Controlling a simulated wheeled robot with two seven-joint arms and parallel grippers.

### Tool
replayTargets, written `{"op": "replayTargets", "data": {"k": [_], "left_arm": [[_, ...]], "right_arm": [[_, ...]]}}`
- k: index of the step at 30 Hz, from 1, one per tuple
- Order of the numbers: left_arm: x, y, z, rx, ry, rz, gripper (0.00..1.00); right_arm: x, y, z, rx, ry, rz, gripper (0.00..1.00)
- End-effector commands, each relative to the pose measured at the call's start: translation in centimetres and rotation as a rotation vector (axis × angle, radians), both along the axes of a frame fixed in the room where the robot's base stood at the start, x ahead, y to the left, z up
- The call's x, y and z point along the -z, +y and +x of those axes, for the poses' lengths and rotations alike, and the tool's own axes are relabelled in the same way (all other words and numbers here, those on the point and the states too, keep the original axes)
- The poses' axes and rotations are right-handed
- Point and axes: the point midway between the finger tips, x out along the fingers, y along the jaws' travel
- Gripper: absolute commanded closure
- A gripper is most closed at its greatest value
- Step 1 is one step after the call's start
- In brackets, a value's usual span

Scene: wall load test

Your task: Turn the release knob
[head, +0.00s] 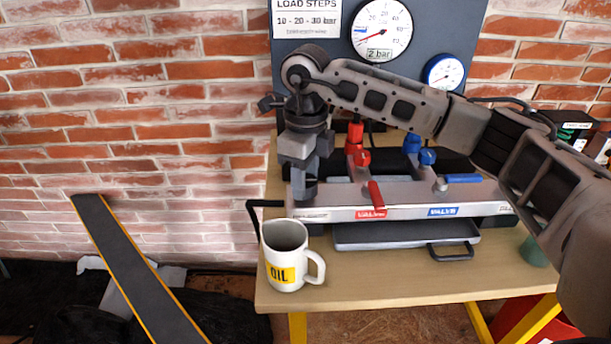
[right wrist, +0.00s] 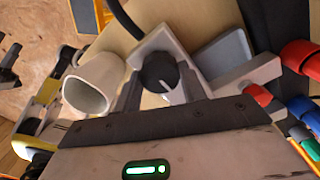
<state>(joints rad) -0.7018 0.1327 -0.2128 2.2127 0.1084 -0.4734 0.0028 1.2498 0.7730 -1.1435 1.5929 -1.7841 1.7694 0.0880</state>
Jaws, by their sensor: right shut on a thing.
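The release knob (right wrist: 156,70) is a round black knob with a white pointer line, seen in the right wrist view on the end of the metal valve block (head: 345,207). My right gripper (head: 304,190) reaches down to the left end of that block. In the right wrist view its fingers stand on both sides of the knob, shut on it. In the head view the gripper hides the knob. My left gripper does not show clearly in either view.
A white OIL mug (head: 284,255) stands close in front of the block's left end. It also shows in the right wrist view (right wrist: 92,84). Red (head: 376,194) and blue (head: 463,179) valve levers sit farther right. The large gauge (head: 381,28) has a "2 bar" display. A grey tray (head: 400,235) lies below the block.

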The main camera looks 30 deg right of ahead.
Motion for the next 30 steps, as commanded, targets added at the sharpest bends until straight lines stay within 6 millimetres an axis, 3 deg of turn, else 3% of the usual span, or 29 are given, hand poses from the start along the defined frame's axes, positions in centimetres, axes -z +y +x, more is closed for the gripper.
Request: {"op": "replayTargets", "data": {"k": [10,11,12,13,23,30], "left_arm": [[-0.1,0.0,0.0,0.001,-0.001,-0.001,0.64],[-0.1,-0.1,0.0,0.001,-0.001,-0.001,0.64],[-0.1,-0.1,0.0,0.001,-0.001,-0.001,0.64],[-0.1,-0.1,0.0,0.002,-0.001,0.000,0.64],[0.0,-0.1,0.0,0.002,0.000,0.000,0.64],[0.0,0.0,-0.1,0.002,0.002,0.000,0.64]], "right_arm": [[-0.2,0.0,0.1,-0.005,-0.006,0.002,0.82],[-0.2,0.0,0.1,-0.004,-0.006,0.002,0.53],[-0.2,0.0,0.1,-0.004,-0.006,0.002,0.42],[-0.2,0.0,0.1,-0.004,-0.006,0.002,0.37],[-0.4,0.0,0.1,-0.003,-0.003,0.001,0.37],[-4.0,0.0,0.2,-0.003,-0.007,0.001,0.37]]}}
